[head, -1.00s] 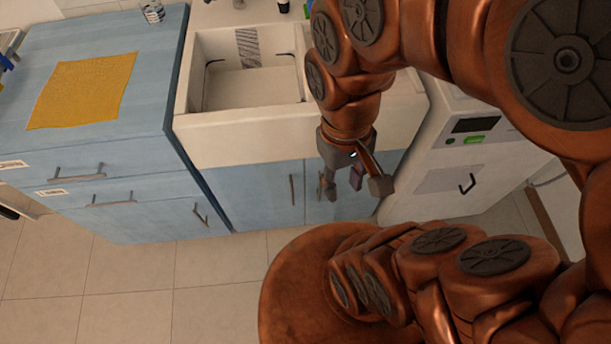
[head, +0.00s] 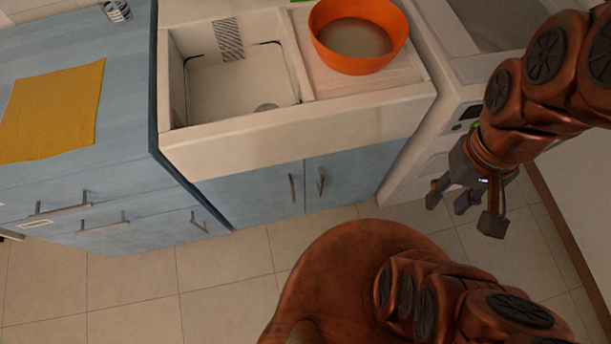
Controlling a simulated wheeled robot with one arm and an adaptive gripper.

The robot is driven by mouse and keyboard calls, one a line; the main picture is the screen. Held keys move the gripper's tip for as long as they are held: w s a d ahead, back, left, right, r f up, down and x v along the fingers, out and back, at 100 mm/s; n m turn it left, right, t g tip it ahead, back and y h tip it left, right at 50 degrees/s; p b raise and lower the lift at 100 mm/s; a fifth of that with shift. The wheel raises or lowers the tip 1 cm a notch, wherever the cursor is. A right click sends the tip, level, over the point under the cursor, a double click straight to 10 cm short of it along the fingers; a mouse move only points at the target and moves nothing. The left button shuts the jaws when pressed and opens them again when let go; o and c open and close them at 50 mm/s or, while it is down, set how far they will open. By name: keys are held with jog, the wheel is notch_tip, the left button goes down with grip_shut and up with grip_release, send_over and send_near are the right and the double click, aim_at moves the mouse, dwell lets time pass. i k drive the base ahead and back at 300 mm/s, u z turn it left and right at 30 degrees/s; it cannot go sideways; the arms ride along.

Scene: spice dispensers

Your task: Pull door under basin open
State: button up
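The white basin (head: 290,135) is set over a blue cabinet with two doors. The left door (head: 248,198) has a vertical metal handle (head: 292,187) near its right edge. The right door (head: 355,172) has its own handle (head: 321,181) near its left edge. Both doors look shut. My gripper (head: 466,212) is open and empty, with its fingers spread. It hangs to the right of the doors, in front of the white appliance, apart from both handles.
An orange bowl (head: 358,38) stands on the basin's right ledge. A blue drawer cabinet (head: 120,185) with a yellow cloth (head: 52,110) on top is at the left. A white appliance (head: 412,168) stands right of the doors. The tiled floor (head: 225,268) in front is clear.

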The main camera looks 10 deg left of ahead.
aim_at(256, 197)
jog(key=k, duration=1.15)
jog(key=u, duration=2.05)
